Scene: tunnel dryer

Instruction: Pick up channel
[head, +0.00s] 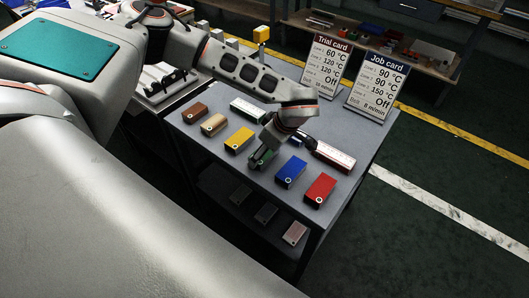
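I cannot tell for sure which thing is the channel. Colored blocks lie in a row on the grey table (222,152): brown (195,113), tan (213,124), yellow (239,140), green (262,157), blue (291,172) and red (320,190). My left gripper (264,152) points down at the green block and partly hides it. Its fingers are small and dark, so I cannot tell whether they are open, shut or touching the block. Two pale long bars lie behind the row, one at the back (248,110) and one to the right (334,154). My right gripper is not in view.
A trial card (325,66) and a job card (375,80) stand at the table's back right. Small grey pieces (296,233) lie on the shelf below. A yellow-topped post (261,35) stands behind.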

